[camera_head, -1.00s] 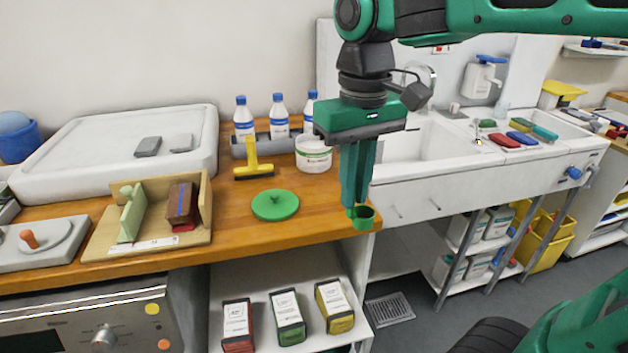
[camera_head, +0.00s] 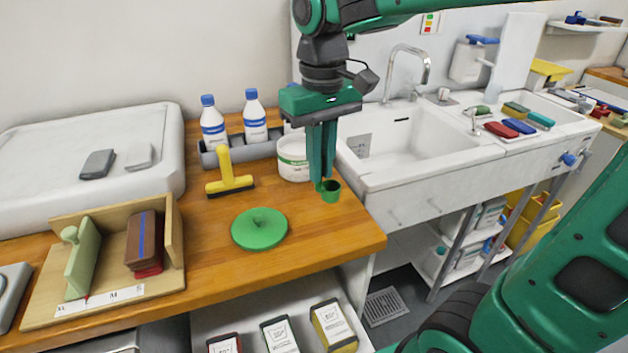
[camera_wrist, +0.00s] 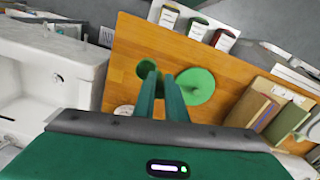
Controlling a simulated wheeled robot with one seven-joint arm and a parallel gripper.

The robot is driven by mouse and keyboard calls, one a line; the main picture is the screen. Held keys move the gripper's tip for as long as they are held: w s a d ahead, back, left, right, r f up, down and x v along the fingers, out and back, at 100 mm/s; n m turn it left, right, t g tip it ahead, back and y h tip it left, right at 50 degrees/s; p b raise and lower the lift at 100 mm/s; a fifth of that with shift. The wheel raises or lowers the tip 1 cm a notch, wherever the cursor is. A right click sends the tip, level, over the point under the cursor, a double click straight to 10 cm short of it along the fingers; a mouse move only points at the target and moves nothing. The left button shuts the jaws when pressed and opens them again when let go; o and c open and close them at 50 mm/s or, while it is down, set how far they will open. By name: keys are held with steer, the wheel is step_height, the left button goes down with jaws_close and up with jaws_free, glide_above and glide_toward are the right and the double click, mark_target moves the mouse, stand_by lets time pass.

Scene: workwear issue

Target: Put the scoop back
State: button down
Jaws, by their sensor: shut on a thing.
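The small green scoop (camera_head: 331,192) is in the fingertips of my gripper (camera_head: 321,178), which is shut on it. It hangs above the right end of the wooden counter, cup opening upward. The scoop also shows in the wrist view (camera_wrist: 147,69), just beyond my fingertips (camera_wrist: 160,80). The white tub (camera_head: 292,158) stands just left of and behind my fingers, which partly cover it. In the wrist view only part of the tub (camera_wrist: 124,110) shows. A round green lid (camera_head: 259,230) with a knob lies flat on the counter, apart from the tub.
A yellow squeegee (camera_head: 228,175) stands left of the tub. White bottles with blue caps (camera_head: 212,127) stand in a grey holder behind. A wooden sizing stand (camera_head: 110,300) is at front left. The sink (camera_head: 410,145) adjoins on the right. Counter around the lid is clear.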

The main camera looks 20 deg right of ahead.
steer(key=shift+w+d+f, duration=0.25)
steer(key=shift+w+f, duration=0.75)
steer(key=shift+f, duration=0.3)
steer(key=shift+w+d+f, duration=0.2)
steer(key=shift+w+f, duration=0.85)
steer(key=shift+f, duration=0.3)
steer(key=shift+w+d+f, duration=0.25)
steer(key=shift+w+f, duration=0.75)
steer(key=shift+f, duration=0.3)
steer(key=c, duration=1.8)
jaws_free()
steer(key=shift+f, duration=0.1)
